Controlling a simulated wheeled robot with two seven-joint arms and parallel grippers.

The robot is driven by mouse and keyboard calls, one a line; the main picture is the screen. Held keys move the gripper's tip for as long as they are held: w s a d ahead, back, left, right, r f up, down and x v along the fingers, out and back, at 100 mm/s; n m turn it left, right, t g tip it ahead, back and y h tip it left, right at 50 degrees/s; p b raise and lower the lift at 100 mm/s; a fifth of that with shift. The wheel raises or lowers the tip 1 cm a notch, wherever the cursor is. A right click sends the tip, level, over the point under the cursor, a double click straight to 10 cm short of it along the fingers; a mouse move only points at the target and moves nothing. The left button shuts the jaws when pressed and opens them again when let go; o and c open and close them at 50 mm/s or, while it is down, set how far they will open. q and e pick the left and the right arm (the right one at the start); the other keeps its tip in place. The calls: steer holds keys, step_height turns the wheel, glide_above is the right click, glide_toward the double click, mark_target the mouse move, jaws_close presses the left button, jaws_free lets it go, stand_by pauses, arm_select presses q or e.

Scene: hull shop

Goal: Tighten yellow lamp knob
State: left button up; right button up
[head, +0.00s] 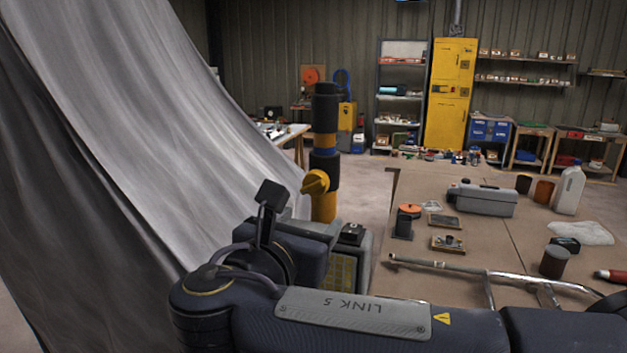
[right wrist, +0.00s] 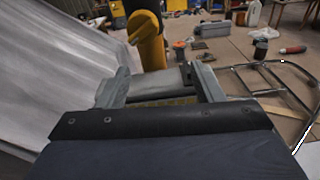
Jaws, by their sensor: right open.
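The yellow lamp knob (head: 316,181) sticks out to the left from an upright yellow and black lamp post (head: 325,204). In the right wrist view the knob (right wrist: 142,26) shows beyond my fingers, up and left of the gap between them. My right gripper (head: 311,214) is in front of the post, its arm coming in from the right. Its two grey fingers are apart in the right wrist view (right wrist: 160,82), with nothing gripped. The knob appears clear of both fingers. My left gripper is not in view.
A large grey sheet (head: 130,130) hangs close on the left. A workbench (head: 420,200) on the right carries a grey toolbox (head: 486,199), a white jug (head: 569,188) and a metal tube frame (head: 440,266). A yellow cabinet (head: 450,95) stands far back.

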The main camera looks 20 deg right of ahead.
mark_target(311, 190)
steer(key=shift+n+t, duration=0.5)
steer(key=shift+t, duration=0.1)
steer(key=w, duration=0.2)
steer(key=w+d+r+p, duration=0.1)
steer(key=w, duration=0.1)
steer(key=w+d+r, duration=0.1)
steer(key=w, duration=0.1)
steer(key=shift+w+d+r, duration=0.15)
steer(key=shift+w+d, duration=0.05)
steer(key=shift+w, duration=0.05)
steer(key=c, duration=1)
